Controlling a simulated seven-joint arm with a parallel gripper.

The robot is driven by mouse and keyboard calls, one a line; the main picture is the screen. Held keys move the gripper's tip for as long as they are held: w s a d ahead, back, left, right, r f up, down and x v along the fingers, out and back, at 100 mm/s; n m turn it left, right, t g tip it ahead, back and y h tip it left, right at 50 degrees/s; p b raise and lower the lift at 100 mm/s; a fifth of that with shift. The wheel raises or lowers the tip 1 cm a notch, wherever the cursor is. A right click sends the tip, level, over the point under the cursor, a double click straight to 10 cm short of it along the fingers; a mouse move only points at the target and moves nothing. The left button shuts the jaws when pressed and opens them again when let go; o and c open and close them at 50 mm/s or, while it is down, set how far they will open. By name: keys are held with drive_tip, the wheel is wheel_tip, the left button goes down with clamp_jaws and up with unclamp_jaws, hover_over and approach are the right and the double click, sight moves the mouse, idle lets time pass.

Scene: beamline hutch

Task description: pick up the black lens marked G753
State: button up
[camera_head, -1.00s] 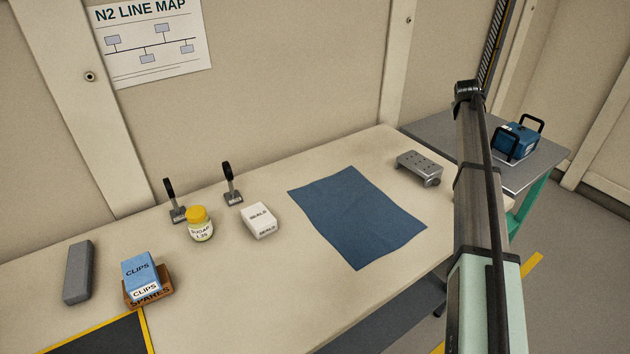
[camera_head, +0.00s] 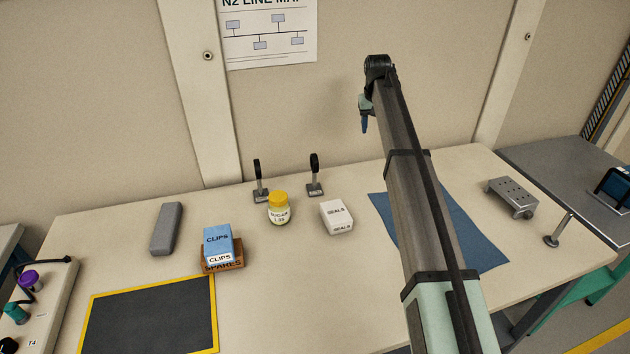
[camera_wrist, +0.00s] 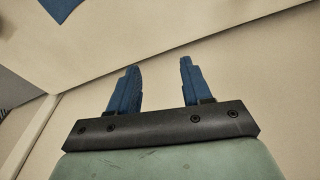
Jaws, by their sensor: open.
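Two black lens-like pieces on small grey stands are at the back of the bench in the head view, a left one (camera_head: 258,168) and a right one (camera_head: 314,162). Both stand upright, and I cannot read a G753 mark on either. My gripper (camera_head: 364,124) is high over the back of the bench, to the right of both and apart from them. In the wrist view my gripper (camera_wrist: 158,62) shows two blue fingers spread apart with nothing between them.
A yellow-lidded jar (camera_head: 279,209), a white SEALS box (camera_head: 337,217) and a blue CLIPS box (camera_head: 218,244) on a SPARES box stand in front. A grey block (camera_head: 166,229), yellow-edged black mat (camera_head: 150,322), blue cloth (camera_head: 480,245), metal block (camera_head: 512,196) and metal post (camera_head: 558,232) lie around.

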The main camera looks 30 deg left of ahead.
drive_tip(key=n+g, duration=0.2)
approach(314, 165)
drive_tip(key=w+a, duration=0.1)
drive_tip(key=w+a+r, duration=0.1)
drive_tip(key=w, duration=0.1)
drive_tip(key=shift+w+a, duration=0.3)
drive_tip(key=shift+a, duration=0.05)
drive_tip(key=shift+s+f, duration=0.1)
drive_tip(key=shift+f, duration=0.4)
wheel_tip(314, 165, down, 8)
drive_tip(key=shift+r, duration=0.2)
drive_tip(key=shift+s+d+f, duration=0.1)
drive_tip(key=shift+d+f, duration=0.1)
drive_tip(key=shift+f, duration=1.1)
drive_tip(key=shift+d+f, duration=0.2)
drive_tip(key=shift+f, duration=1.1)
clamp_jaws()
